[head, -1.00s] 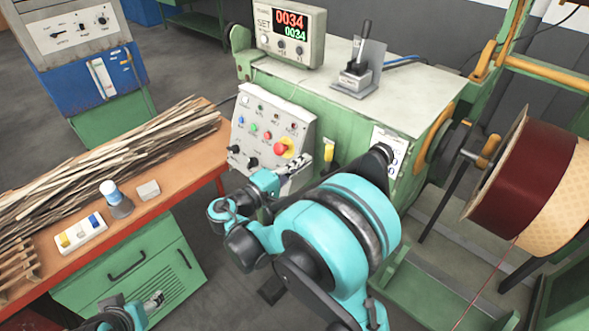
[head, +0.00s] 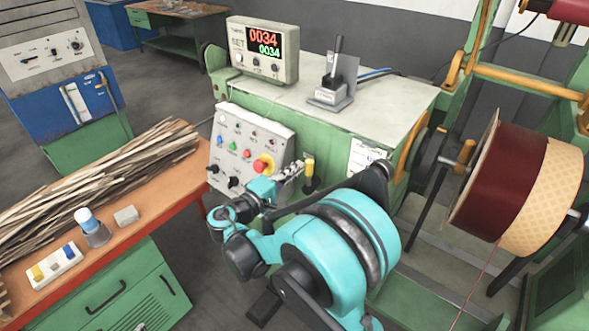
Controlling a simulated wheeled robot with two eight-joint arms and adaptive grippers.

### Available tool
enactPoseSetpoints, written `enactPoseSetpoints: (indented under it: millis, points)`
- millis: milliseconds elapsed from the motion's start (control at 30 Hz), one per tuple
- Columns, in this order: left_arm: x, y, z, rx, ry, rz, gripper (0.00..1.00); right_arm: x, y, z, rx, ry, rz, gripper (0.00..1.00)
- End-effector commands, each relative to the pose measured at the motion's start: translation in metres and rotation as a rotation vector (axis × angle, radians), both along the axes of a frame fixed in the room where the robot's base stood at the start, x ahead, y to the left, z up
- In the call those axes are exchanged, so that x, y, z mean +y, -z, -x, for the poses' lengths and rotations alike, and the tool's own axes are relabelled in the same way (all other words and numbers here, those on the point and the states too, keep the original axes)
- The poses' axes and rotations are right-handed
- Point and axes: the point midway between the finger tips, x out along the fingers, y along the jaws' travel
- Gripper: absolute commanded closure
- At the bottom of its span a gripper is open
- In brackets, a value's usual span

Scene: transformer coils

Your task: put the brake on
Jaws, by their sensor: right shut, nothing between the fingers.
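A black-handled lever (head: 337,62) stands upright in a grey bracket on the machine's top. The frames do not label either one as the brake. My right gripper (head: 294,171) is shut and empty, in front of the panel's right edge. Its fingertips point at the yellow-topped lever from just left of it; whether they touch is not clear. My right arm hides the machine's lower front. My left gripper is out of view.
The sloped control panel (head: 247,147) has a red stop button (head: 263,165) close to my gripper. The counter box (head: 263,50) reads 0034. A dark red spool (head: 497,178) is at right. A workbench (head: 190,187) with wooden strips is at left.

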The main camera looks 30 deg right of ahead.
Motion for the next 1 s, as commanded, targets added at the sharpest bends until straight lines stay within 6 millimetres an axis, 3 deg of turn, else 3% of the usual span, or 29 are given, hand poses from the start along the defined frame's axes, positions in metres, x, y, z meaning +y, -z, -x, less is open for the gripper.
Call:
enactPoseSetpoints:
  millis: [567,1000]
  points:
    - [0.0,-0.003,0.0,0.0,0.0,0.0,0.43,-0.005,-0.003,0.011,-0.124,0.002,-0.052,1.0]
    - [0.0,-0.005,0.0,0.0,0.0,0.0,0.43,-0.017,-0.001,0.042,-0.473,0.002,-0.196,1.0]
